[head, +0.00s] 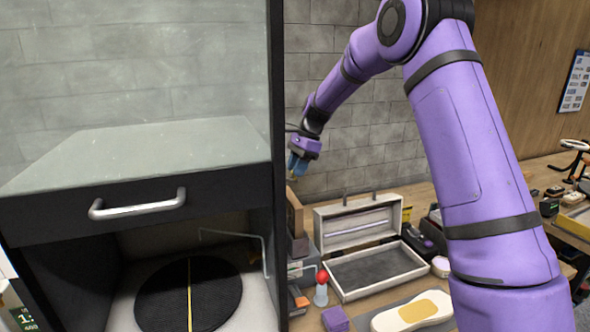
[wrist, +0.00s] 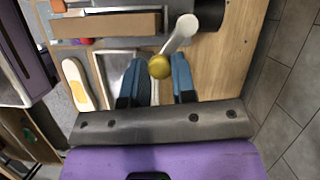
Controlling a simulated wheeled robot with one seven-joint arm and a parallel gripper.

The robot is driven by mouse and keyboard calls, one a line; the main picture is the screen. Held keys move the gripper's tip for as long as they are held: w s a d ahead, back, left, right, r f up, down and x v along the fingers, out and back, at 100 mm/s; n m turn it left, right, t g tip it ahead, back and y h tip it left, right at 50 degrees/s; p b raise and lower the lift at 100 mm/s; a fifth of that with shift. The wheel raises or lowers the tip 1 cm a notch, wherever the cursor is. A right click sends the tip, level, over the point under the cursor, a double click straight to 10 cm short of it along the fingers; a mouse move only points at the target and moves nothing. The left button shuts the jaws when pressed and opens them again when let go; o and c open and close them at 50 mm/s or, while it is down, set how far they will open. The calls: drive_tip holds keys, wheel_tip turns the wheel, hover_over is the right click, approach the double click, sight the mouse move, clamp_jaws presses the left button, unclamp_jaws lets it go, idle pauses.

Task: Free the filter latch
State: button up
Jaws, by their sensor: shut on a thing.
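A pale lever (wrist: 182,34) with a brass ball knob (wrist: 160,67), apparently the filter latch, shows in the wrist view. Its far end meets a dark round part (wrist: 208,12) at the top of that view. My gripper (wrist: 158,66) has its two blue fingers on either side of the knob and is shut on it. In the head view my gripper (head: 296,170) points down beside the dark cabinet's right edge, in front of the grey brick wall. There the knob is too small to make out clearly, and the lever is hidden.
The dark cabinet (head: 150,204) with a bar handle stands close on the left. Below my gripper are an open grey case (head: 344,244), a red-topped bottle (head: 321,291), a purple block (head: 335,319) and a pale shoe sole (head: 385,321). A brown box (wrist: 110,26) lies near the lever.

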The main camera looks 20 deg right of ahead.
drive_tip(key=shift+w+d+n+g+h, duration=0.1)
drive_tip(key=shift+w+n+g+h, duration=0.25)
drive_tip(key=shift+n, duration=0.85)
drive_tip(key=shift+w+d+n+g+h, duration=0.1)
drive_tip(key=shift+w+n+g, duration=0.45)
drive_tip(key=shift+n, duration=0.65)
drive_tip(key=shift+w+d+n+g+h, duration=0.1)
drive_tip(key=shift+w+n+g+h, duration=0.35)
drive_tip(key=shift+n, duration=0.75)
drive_tip(key=shift+w, duration=0.15)
drive_tip(key=o, duration=0.9)
drive_tip(key=v, duration=1)
drive_tip(key=shift+d+r, duration=0.25)
drive_tip(key=shift+r, duration=0.15)
